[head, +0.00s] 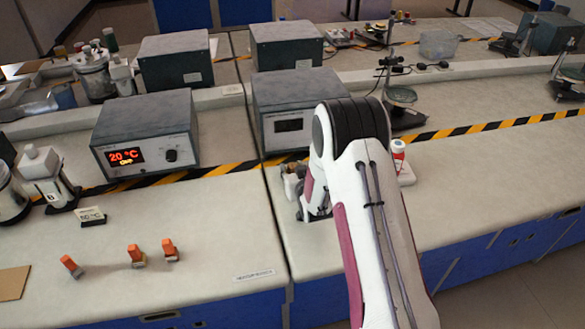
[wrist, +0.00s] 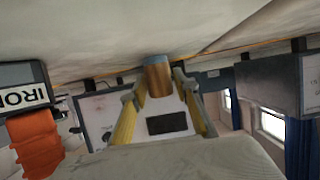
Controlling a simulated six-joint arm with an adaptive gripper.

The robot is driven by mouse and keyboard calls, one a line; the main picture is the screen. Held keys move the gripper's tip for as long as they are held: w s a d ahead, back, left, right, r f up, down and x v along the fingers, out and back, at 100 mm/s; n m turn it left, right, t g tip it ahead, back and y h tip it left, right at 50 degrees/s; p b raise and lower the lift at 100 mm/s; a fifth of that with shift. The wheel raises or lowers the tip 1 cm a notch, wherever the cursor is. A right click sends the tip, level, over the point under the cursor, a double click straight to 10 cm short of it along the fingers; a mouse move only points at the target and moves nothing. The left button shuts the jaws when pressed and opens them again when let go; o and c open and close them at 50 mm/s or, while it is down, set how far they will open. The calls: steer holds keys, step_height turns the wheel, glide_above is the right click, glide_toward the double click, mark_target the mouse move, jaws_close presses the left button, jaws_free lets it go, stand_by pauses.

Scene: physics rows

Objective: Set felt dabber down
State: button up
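The felt dabber (wrist: 158,80) shows in the wrist view as a short brown cylinder with a grey end. It is between the fingertips of my gripper (wrist: 158,86), which appear closed on its sides. The wrist picture looks upside down, and the grey end points toward the pale bench top (wrist: 110,35). I cannot tell whether it touches the bench. In the head view my gripper (head: 303,203) is low over the right-hand bench (head: 470,185), in front of a grey instrument. My arm hides most of it there, and the dabber cannot be made out.
A grey instrument (head: 290,105) stands behind my gripper. Bench space right of my arm is clear.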

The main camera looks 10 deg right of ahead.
steer(key=shift+r, duration=0.2)
stand_by(0.3)
steer(key=shift+v, duration=6)
steer(key=s+r+g, duration=0.4)
steer(key=s+r, duration=0.7)
steer(key=r, duration=0.5)
steer(key=s+a+r+g, duration=0.1)
steer(key=s+r+g, duration=0.1)
steer(key=s, duration=1.1)
steer(key=s+a+r+g, duration=0.1)
steer(key=s+r, duration=0.3)
steer(key=s, duration=1)
steer(key=shift+a+g, duration=0.25)
steer(key=shift+g, duration=0.15)
